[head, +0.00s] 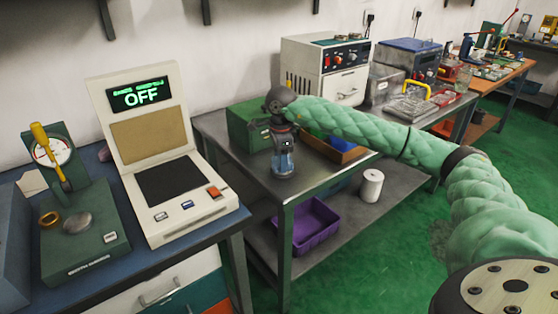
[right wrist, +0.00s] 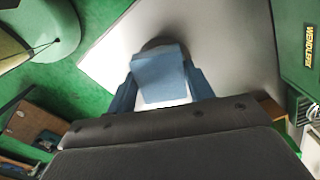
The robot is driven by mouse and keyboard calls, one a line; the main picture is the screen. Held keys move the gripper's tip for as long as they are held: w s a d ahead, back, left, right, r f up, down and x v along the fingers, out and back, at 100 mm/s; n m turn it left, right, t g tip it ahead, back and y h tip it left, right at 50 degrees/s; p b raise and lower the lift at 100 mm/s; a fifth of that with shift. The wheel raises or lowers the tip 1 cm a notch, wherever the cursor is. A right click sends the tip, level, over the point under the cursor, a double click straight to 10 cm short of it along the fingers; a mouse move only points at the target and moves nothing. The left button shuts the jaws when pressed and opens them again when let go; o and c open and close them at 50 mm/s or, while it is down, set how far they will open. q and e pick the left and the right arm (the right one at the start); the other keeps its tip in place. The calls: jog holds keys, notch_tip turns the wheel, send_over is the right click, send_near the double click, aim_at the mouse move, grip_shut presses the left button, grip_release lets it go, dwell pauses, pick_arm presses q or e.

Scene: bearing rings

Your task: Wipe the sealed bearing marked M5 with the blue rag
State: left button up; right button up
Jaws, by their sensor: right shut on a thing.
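My right gripper (head: 283,170) points down over the front of the grey metal table (head: 330,182). It is shut on the blue rag (right wrist: 158,78), a light blue folded piece between the fingers in the right wrist view. A dark rounded edge (right wrist: 163,43) shows just beyond the rag, mostly hidden by it; I cannot tell whether it is a bearing. A brass-coloured ring (head: 49,219) lies on the green gauge stand at the left. No M5 mark is readable in either view. My left gripper is not in view.
A green box (head: 248,124) and a brown tray (head: 338,150) stand close to my right gripper. A purple bin (head: 311,228) and a white roll (head: 371,185) are on the lower shelf. A tester reading OFF (head: 165,160) stands on the left bench.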

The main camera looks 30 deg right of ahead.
jog(key=shift+d, duration=0.95)
jog(key=shift+w+a, duration=0.1)
jog(key=shift+a, duration=0.05)
jog(key=shift+w+a, duration=0.2)
jog(key=shift+a, duration=1.15)
jog(key=shift+d, duration=0.15)
jog(key=shift+w+d+b, duration=0.1)
jog(key=shift+d+b, duration=0.55)
jog(key=shift+d, duration=0.75)
jog(key=shift+r+p, duration=1.45)
jog(key=shift+r, duration=1.5)
